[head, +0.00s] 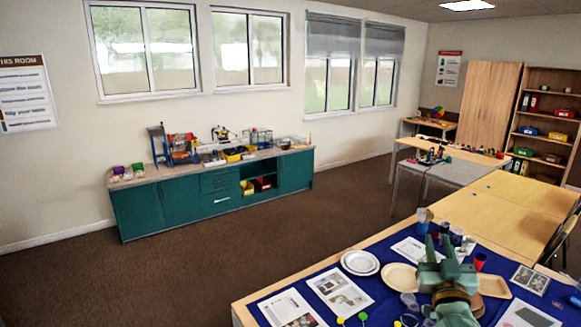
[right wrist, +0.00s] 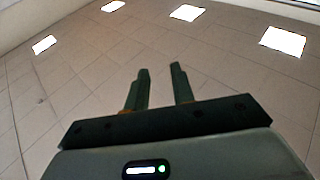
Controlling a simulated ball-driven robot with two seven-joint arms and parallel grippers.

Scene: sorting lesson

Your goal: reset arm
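My right gripper (head: 438,240) is raised over the near table, with its fingers pointing up. In the right wrist view its two fingers (right wrist: 161,70) stand apart with nothing between them, against the ceiling. My left gripper is not in view. The task names no other object.
The near table has a blue cloth (head: 375,312) with white plates (head: 360,262), a tan tray (head: 401,277), printed sheets (head: 340,291) and several cups. Wooden tables (head: 510,205) stand behind it. A green cabinet (head: 215,190) stands along the window wall. The brown floor between is clear.

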